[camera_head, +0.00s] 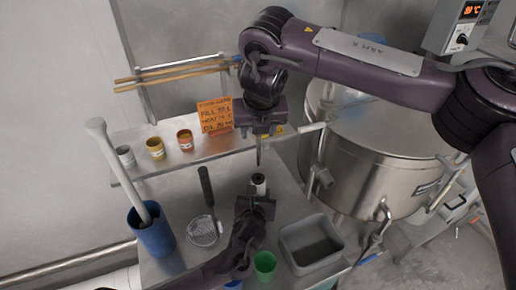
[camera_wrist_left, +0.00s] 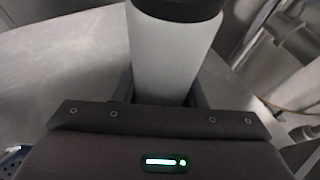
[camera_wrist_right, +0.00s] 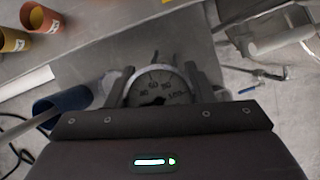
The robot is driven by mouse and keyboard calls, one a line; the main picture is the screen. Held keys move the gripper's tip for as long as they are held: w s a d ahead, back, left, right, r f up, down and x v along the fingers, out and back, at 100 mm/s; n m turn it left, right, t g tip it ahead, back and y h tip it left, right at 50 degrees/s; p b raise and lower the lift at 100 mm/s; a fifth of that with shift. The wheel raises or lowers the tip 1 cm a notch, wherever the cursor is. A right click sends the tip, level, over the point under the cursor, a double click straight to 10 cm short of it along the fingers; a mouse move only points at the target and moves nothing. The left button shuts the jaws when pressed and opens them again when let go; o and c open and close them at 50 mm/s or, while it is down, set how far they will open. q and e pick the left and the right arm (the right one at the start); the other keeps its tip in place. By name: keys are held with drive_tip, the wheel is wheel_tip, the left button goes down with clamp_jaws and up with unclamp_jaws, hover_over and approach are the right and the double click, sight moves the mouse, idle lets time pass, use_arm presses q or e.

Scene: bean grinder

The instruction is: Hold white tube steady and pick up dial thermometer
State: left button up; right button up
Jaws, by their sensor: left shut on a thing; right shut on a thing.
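The white tube (camera_wrist_left: 172,55) with a black top stands between the fingers of my left gripper (camera_wrist_left: 163,90), which is shut on it. In the head view the tube (camera_head: 258,188) is upright over the lower table, largely covered by the left gripper (camera_head: 254,206). My right gripper (camera_head: 262,128) is above it, shut on the dial thermometer. The thermometer's round dial (camera_wrist_right: 158,88) faces the right wrist camera between the fingers. Its thin stem (camera_head: 258,153) points down over the tube, its tip seemingly just above the tube's black top.
A blue container (camera_head: 156,236) holds a long pale rod. Small cups and an orange note (camera_head: 215,115) stand on the shelf. A large steel kettle (camera_head: 375,165) is right.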

drive_tip(key=shift+r, duration=1.05)
use_arm(q)
drive_tip(key=o, duration=1.3)
drive_tip(key=shift+c, duration=0.2)
drive_tip(key=v, duration=1.2)
